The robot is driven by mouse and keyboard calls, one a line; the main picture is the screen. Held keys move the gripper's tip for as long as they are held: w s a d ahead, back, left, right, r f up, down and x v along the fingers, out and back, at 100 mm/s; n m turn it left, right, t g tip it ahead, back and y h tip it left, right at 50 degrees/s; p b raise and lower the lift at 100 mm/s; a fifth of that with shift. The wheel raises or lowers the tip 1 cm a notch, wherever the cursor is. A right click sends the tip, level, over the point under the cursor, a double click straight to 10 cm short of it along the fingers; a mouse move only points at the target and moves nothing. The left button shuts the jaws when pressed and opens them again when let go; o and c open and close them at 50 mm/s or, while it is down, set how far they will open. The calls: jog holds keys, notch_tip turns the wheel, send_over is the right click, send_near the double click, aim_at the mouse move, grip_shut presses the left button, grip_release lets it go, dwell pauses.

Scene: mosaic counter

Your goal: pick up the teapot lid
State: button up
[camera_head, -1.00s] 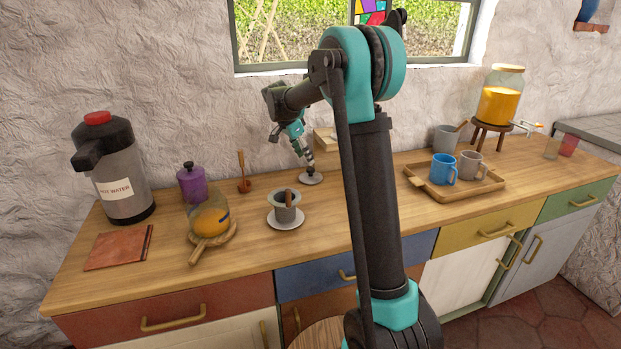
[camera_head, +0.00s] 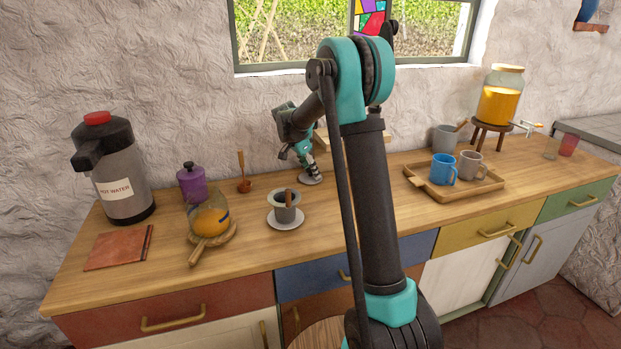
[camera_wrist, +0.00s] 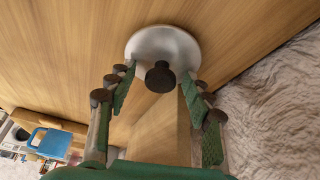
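The teapot lid is a pale grey round disc with a dark knob. In the wrist view the lid (camera_wrist: 160,45) lies on the wooden counter, its knob (camera_wrist: 160,77) between the two fingers. In the head view the lid (camera_head: 308,181) shows as a small disc at the back of the counter, partly hidden by my gripper (camera_head: 314,172). My gripper (camera_wrist: 160,88) is open, with green-padded fingers on either side of the knob and gaps still showing. A glass pot (camera_head: 209,218) with orange contents, perhaps the teapot, stands on a wooden trivet at left.
A grey cup (camera_head: 286,206) on a saucer stands in front of the lid. A purple jar (camera_head: 191,183) and a hot water flask (camera_head: 122,178) stand to the left. A wooden tray (camera_head: 484,191) with two mugs is to the right. The rough wall is close behind.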

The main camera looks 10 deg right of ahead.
grip_shut()
